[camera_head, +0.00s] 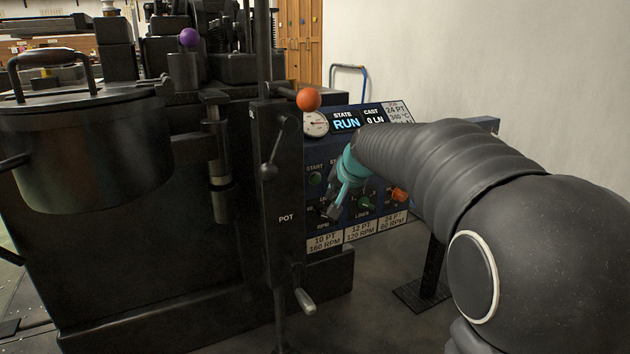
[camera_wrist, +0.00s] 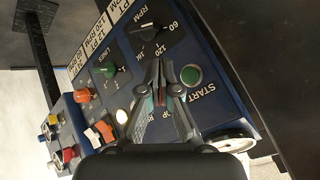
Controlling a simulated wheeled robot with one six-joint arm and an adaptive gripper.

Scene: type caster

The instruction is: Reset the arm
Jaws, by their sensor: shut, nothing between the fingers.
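My gripper (camera_head: 335,212) is at the end of my arm, in front of the blue control panel (camera_head: 385,222). In the wrist view my gripper (camera_wrist: 160,64) is shut and empty, its fingertips together over the panel. They point between the green START button (camera_wrist: 191,75) and the black RPM knob (camera_wrist: 147,31). I cannot tell whether the tips touch the panel. The display (camera_head: 346,122) reads STATE RUN and CAST 0 LN. In the head view my arm hides the panel's upper right part.
The dark casting machine (camera_head: 215,260) with a lidded pot (camera_head: 85,140) fills the left. Levers with an orange ball (camera_head: 308,99) and a purple ball (camera_head: 189,38) stick out. A crank handle (camera_head: 305,301) hangs low. Open floor lies in front of the panel.

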